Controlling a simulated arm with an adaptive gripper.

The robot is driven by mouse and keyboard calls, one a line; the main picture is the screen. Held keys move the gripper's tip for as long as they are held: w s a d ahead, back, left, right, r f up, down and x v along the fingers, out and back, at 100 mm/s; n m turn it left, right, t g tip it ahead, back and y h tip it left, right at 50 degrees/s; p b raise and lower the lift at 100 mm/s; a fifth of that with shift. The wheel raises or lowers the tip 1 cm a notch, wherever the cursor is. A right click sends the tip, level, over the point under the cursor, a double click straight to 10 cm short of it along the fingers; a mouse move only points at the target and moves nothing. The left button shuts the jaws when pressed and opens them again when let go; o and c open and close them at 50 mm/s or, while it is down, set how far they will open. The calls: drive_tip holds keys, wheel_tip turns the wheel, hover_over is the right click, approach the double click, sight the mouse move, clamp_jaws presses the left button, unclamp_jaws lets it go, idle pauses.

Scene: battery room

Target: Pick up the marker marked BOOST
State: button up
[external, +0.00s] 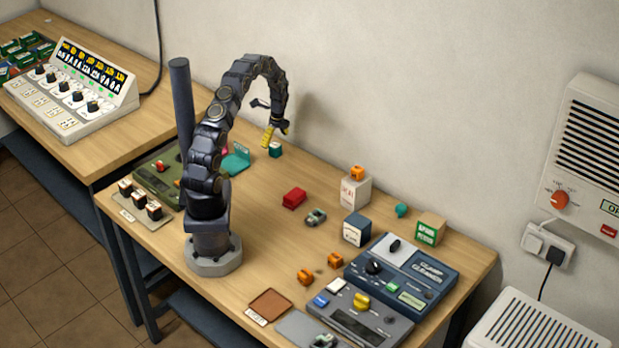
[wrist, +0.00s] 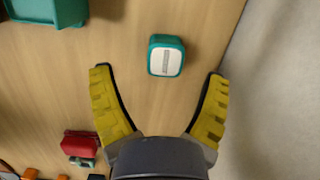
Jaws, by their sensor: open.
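A small teal block (wrist: 166,55) with a white top face lies on the wooden table in the wrist view. Its top bears a small dark label, too small to read, so I cannot tell whether it says BOOST. It also shows in the external view as a teal cube (external: 275,149) near the wall. My gripper (wrist: 158,84) is open and empty, with its yellow fingers spread to either side and the block just past the fingertips, between their lines. In the external view my gripper (external: 275,134) hangs above the table close to that cube.
A teal tray (external: 236,158) stands left of the cube; a teal container (wrist: 45,10) shows top left in the wrist view. A red block (external: 293,198) lies to the right. Boxes and a blue console (external: 403,270) fill the right end. The wall is close behind.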

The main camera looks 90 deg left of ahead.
sight(275, 145)
drive_tip(key=f, duration=0.5)
drive_tip(key=shift+a, duration=0.4)
drive_tip(key=shift+r, duration=0.1)
drive_tip(key=c, duration=1.2)
drive_tip(key=shift+r, duration=0.1)
